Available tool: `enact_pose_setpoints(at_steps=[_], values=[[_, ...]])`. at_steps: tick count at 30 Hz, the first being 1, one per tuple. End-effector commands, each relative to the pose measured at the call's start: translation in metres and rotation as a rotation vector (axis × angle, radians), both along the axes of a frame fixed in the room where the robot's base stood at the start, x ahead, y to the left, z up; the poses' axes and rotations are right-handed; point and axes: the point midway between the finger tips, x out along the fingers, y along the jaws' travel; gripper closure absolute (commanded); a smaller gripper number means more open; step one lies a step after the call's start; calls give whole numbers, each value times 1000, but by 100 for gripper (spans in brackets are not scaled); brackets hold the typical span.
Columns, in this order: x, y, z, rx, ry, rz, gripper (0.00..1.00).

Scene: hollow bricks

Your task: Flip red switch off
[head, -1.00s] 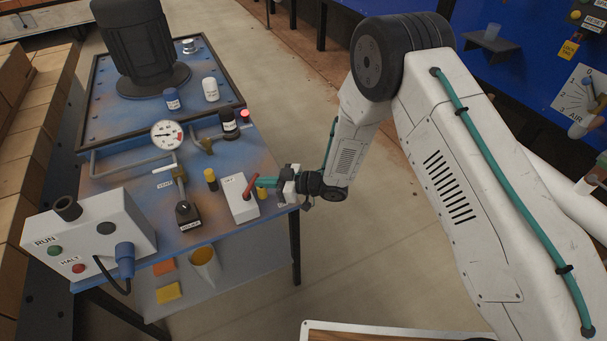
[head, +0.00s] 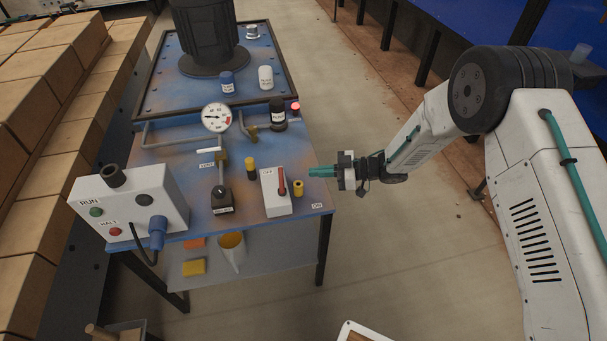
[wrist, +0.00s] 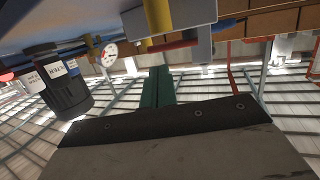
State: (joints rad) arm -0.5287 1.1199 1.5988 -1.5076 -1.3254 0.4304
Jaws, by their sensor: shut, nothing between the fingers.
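The red switch lever (head: 282,182) stands on a white box (head: 277,207) near the table's right edge. An OFF label (head: 267,172) is at the box's far end, and an ON label (head: 317,205) lies on the table to its right. The lever points toward the far end in the head view. My gripper (head: 312,171), with teal fingers, is shut and empty, just right of the lever and apart from it. In the wrist view the fingers (wrist: 157,88) point toward the red lever (wrist: 175,44), with a gap between.
Yellow-topped posts (head: 250,168) and (head: 298,188) flank the box. The floor to the right is open.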

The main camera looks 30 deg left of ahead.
Motion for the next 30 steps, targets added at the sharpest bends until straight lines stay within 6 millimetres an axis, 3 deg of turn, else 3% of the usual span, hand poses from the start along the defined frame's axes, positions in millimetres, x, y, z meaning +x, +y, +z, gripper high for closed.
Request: enact_pose_setpoints(at_steps=[3,10,30], values=[[18,-25,5,-1,-1,-9,100],[33,-50,11,0,0,-8,100],[36,-53,9,-8,-16,-8,100]])
